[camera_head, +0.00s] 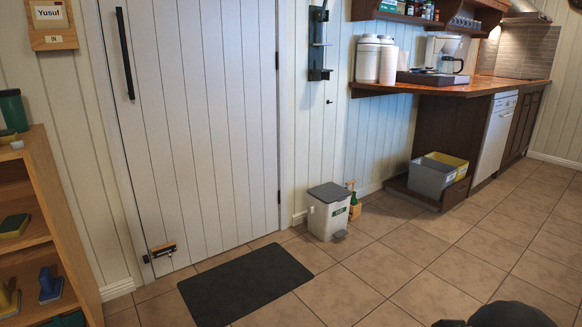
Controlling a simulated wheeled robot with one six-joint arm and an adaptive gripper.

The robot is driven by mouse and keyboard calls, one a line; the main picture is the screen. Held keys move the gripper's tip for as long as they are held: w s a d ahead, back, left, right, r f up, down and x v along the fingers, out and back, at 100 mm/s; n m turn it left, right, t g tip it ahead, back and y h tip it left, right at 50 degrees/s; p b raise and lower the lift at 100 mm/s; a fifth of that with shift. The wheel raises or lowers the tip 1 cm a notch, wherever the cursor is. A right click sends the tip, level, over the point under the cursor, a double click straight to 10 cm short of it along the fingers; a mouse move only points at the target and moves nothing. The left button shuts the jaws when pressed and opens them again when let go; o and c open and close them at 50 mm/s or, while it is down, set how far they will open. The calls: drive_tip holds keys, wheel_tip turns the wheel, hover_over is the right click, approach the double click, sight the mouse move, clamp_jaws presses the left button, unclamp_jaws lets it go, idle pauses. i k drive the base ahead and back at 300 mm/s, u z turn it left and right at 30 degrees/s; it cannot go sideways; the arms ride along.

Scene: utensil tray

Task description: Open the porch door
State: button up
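A white plank door (195,130) stands shut at the left of the view. It has a long black vertical bar handle (125,53) near its upper left edge. Small dark hinges (277,60) show on its right edge. A small latch-like fitting, black with a brownish bar (163,249), sits low at the door's left edge; I cannot tell whether it is fastened. The top of the door is out of view. My gripper's fingers are not in view.
A dark mat (246,284) lies before the door. A pedal bin (327,212) stands right of it, beside a spray bottle (352,192). A wooden shelf (45,220) stands at the left. A counter (440,87) runs along the right. The middle tiled floor is clear.

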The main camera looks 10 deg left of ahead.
sight(193, 82)
drive_tip(key=z, duration=0.1)
drive_tip(key=i, duration=2)
drive_tip(key=u, duration=0.9)
drive_tip(key=i, duration=1)
drive_tip(key=u, duration=1.05)
